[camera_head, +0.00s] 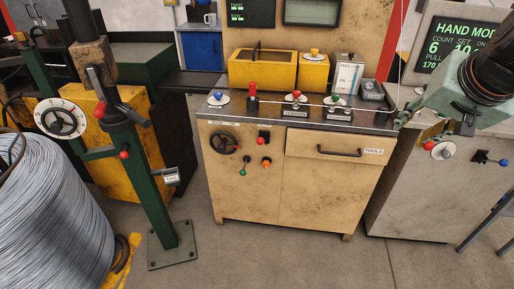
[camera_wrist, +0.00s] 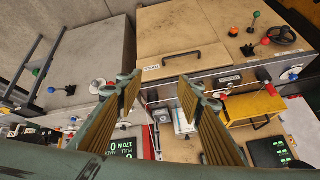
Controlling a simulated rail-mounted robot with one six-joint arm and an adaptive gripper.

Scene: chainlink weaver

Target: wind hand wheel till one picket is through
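A black spoked hand wheel (camera_head: 223,143) is on the upper left of the tan cabinet's front. It also shows at the upper right of the wrist view (camera_wrist: 283,35). My gripper (camera_head: 432,122) is at the right of the head view, before the grey cabinet and well to the right of the wheel. In the wrist view its two ribbed fingers (camera_wrist: 160,88) stand wide apart with nothing between them. The screen (camera_head: 464,45) reads "HAND MODE", with count, set and pull figures; my arm covers part of it. I cannot make out a picket.
Near the wheel are a red-and-black switch (camera_head: 263,137), a green-knobbed lever (camera_head: 243,168) and an orange knob (camera_head: 266,162). A drawer marked TOOLS (camera_head: 335,148) is to the right. Yellow boxes stand on the cabinet. A wire coil (camera_head: 50,215) and green post (camera_head: 150,180) stand left. Floor before the cabinet is clear.

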